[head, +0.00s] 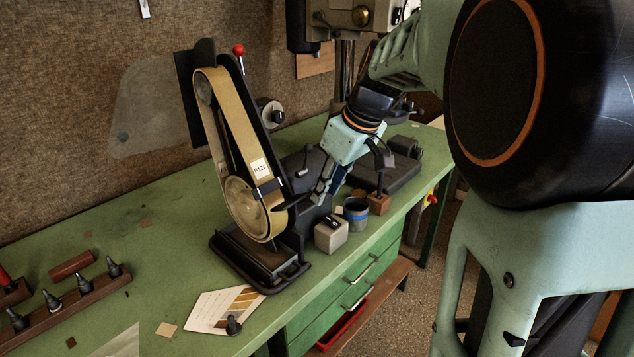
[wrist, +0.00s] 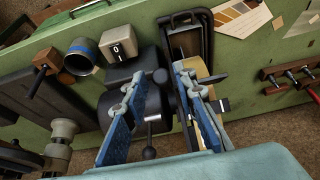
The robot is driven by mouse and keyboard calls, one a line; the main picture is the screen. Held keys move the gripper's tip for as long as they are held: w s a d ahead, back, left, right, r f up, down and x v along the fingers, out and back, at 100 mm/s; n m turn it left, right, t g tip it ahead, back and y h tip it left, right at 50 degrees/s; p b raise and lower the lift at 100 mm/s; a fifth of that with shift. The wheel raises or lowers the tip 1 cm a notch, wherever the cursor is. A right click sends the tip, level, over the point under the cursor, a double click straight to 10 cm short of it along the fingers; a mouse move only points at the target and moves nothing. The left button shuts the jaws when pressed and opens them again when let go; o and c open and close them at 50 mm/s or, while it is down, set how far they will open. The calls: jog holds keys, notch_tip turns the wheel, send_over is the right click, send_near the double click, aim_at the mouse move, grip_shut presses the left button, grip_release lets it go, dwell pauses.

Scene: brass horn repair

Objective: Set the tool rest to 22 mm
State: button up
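The belt sander (head: 230,150) with a tan P120 belt stands on the green bench in the head view. Its dark tool rest (head: 292,201) juts out low at the belt's right side. In the wrist view the tool rest seems to show just beside the right finger (wrist: 213,79), partly hidden. My gripper (head: 321,196) is beside the sander, just right of the rest. In the wrist view my gripper (wrist: 169,75) has its two blue fingers apart. A dark lever with ball knobs (wrist: 151,116) shows between them; contact cannot be told. No scale reading is legible.
A grey switch box (head: 331,234) and a dark cup with a blue band (head: 356,212) stand close right of the sander. A wooden block (head: 379,203) is beyond them. A paper card (head: 222,309) lies in front. A tool rack (head: 75,299) is at left.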

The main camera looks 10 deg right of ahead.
jog(key=shift+o, duration=0.6)
jog(key=shift+w, duration=0.1)
jog(key=v, duration=1.2)
